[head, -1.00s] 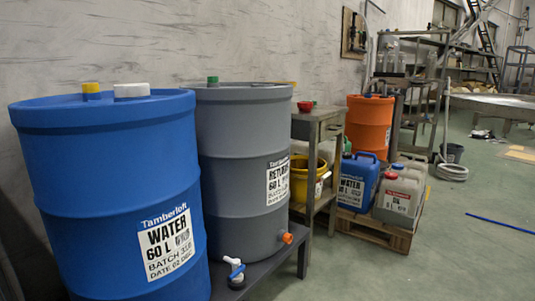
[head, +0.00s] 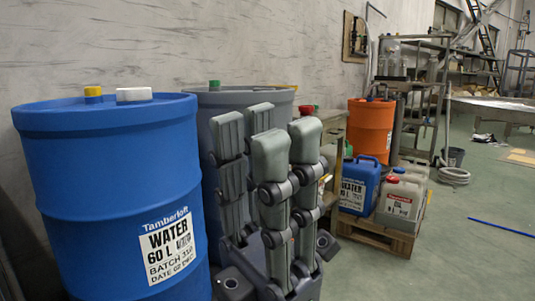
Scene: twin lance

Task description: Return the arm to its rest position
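My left gripper (head: 264,128) stands upright in the lower middle of the head view, with its grey jointed fingers pointing up. The fingers are spread apart and nothing shows between them, so it looks open and empty. It is in front of the grey drum (head: 205,105) and hides most of that drum, including its label and tap. I cannot tell whether it touches the drum. My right gripper is not in view.
The blue water drum (head: 110,195) stands close on the left. A pallet (head: 375,237) to the right bears a blue canister (head: 359,187) and pale canisters (head: 400,203). An orange drum (head: 371,128) is behind.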

